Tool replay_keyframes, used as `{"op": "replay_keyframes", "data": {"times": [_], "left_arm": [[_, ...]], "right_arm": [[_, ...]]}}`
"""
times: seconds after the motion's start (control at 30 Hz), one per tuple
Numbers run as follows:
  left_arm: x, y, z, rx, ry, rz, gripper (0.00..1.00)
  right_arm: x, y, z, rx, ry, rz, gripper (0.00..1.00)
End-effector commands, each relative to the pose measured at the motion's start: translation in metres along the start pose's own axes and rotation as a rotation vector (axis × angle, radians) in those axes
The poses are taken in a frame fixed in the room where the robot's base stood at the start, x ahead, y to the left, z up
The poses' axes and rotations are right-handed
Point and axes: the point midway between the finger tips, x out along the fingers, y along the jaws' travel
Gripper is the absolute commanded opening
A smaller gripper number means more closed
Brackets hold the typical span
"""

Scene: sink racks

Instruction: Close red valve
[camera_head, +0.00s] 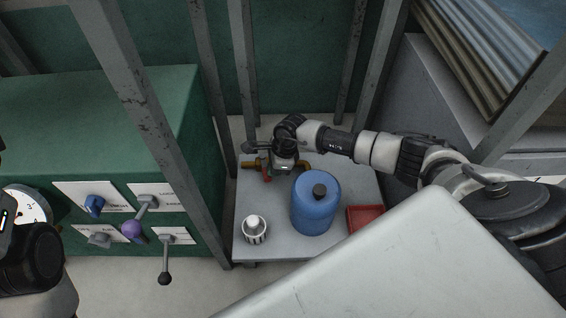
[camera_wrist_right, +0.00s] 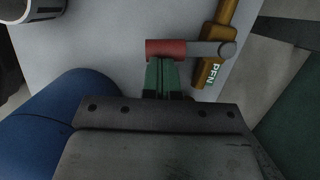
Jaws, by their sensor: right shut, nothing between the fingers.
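The valve's red handle (camera_wrist_right: 166,50) sits on a grey lever (camera_wrist_right: 205,49) that sticks out sideways from a brass pipe (camera_wrist_right: 212,70). Letters reading "PEN" show on the pipe. In the head view the brass pipe (camera_head: 250,164) lies at the back of the grey table, and the red handle (camera_head: 267,176) is partly hidden by my arm. My right gripper (camera_wrist_right: 163,66) is shut and empty, its green fingertips right at the edge of the red handle. I cannot tell whether they touch it. My left gripper is out of view; only part of my left arm shows.
A blue canister (camera_head: 314,208), a white striped cup (camera_head: 255,235) and a red tray (camera_head: 364,218) stand on the grey table (camera_head: 247,200) in front of the valve. Metal posts (camera_head: 243,70) rise behind and beside it. A green cabinet (camera_head: 100,110) with levers is at left.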

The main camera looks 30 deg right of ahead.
Motion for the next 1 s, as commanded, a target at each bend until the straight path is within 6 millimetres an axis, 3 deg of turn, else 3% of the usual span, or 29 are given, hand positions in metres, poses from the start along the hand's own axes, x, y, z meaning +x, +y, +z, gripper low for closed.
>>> {"op": "replay_keyframes", "data": {"times": [0.3, 0.8, 1.0], "left_arm": [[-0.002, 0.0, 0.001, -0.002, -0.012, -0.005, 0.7], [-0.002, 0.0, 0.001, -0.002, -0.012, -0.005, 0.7], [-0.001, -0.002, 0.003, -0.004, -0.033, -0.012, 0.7]], "right_arm": [[0.005, 0.003, 0.014, -0.019, -0.001, 0.008, 0.0], [0.006, 0.004, 0.014, -0.021, 0.001, 0.011, 0.0], [-0.007, 0.003, 0.015, -0.02, 0.002, 0.009, 0.0]]}}
